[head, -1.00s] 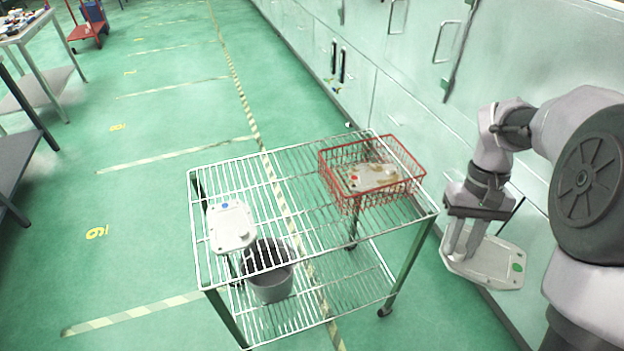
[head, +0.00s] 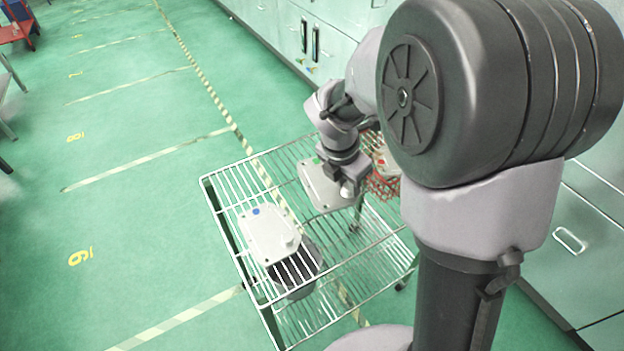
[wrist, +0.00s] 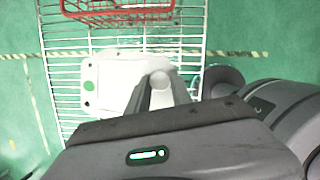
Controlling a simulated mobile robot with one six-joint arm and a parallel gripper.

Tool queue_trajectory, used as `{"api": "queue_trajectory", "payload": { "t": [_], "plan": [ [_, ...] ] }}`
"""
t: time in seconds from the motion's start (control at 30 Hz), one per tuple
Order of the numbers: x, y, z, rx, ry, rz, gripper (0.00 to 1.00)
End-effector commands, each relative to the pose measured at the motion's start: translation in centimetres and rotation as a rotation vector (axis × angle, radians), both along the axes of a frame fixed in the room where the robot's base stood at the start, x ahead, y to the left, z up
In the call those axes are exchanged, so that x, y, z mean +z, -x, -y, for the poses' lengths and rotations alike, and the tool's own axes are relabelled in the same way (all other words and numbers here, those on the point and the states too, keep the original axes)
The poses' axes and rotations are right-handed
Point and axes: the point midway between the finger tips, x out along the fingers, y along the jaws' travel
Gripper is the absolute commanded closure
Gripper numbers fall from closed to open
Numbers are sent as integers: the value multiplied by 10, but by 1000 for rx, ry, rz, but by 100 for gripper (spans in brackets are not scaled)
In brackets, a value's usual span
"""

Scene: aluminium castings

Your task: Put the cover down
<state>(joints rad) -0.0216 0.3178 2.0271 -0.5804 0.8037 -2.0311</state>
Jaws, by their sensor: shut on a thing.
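My gripper (head: 348,188) is shut on a pale cover (head: 322,187) with a green dot. The cover is roughly level over the middle of the wire cart top (head: 228,186). I cannot tell if it touches the wires. In the wrist view the held cover (wrist: 110,84) shows left of a gripper finger (wrist: 161,92), its green dot at the left. A second pale cover (head: 270,232), with a blue dot and a knob, lies on the near left part of the cart top.
A red wire basket (head: 384,184) stands at the cart's far right, partly hidden by my arm; it also shows in the wrist view (wrist: 115,12). A grey bucket (head: 300,275) is below the cart top. Bare wires lie left of the held cover.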

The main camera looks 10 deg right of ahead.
Motion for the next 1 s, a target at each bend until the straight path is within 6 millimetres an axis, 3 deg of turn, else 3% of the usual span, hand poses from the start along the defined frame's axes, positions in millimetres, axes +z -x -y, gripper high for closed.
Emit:
{"api": "queue_trajectory", "payload": {
  "t": [0.17,0.27,0.6,0.7,0.87,1.0],
  "plan": [
    [-2,0,0,194,0,0,100],
    [-6,11,-3,221,1,1,100],
    [-46,131,-16,167,6,5,100],
    [-51,151,-16,155,7,6,100],
    [-38,142,-11,149,23,-1,100],
    [-44,129,-14,153,3,-3,100]
  ]
}}
